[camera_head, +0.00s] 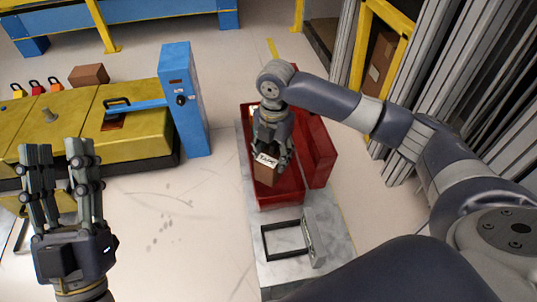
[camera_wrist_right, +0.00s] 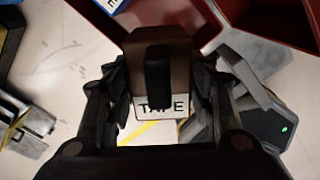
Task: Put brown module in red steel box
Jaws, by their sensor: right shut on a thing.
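The brown module (camera_head: 266,175), a small block with a white label reading "TAPE", is held by my right gripper (camera_head: 270,152). In the right wrist view the brown module (camera_wrist_right: 160,45) stands between the two fingers of the right gripper (camera_wrist_right: 158,85), which are shut on it. The red steel box (camera_head: 281,205) lies under the right gripper in the head view. The module appears over the box's inside; its height above the floor of the box cannot be told. My left gripper (camera_head: 62,165) is open and empty at the left, apart from everything.
The box sits on a grey table (camera_head: 335,245) with a dark frame and a grey device in front. Metal profiles stand at the right.

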